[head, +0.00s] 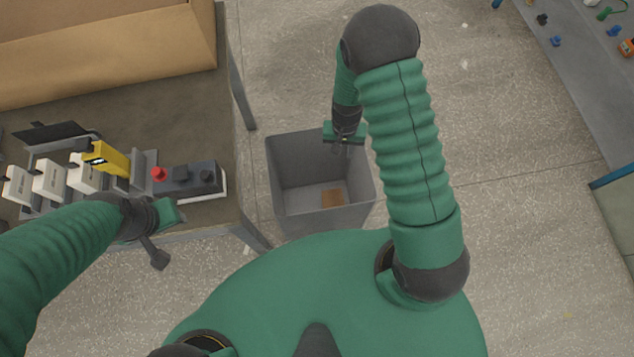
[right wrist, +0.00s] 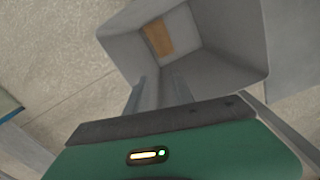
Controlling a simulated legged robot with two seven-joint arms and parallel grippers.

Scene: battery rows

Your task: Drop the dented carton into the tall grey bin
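The tall grey bin (head: 310,221) stands on the floor beside the table. A small brown carton (head: 333,198) lies on the bin's bottom; dents are too small to make out. My right gripper (head: 340,149) is over the bin's far right rim, pointing down. In the right wrist view its two fingers (right wrist: 159,93) are apart with nothing between them, and the bin (right wrist: 225,60) with the brown carton (right wrist: 157,38) shows beyond them. My left gripper (head: 157,254) is by the table's front edge; its finger opening cannot be made out.
The table (head: 190,115) at left bears a large open cardboard box (head: 110,75), white units in a row, a yellow unit (head: 107,158) and a dark box with a red button (head: 158,174). A grey surface with small parts (head: 585,70) is at far right. Floor is clear between.

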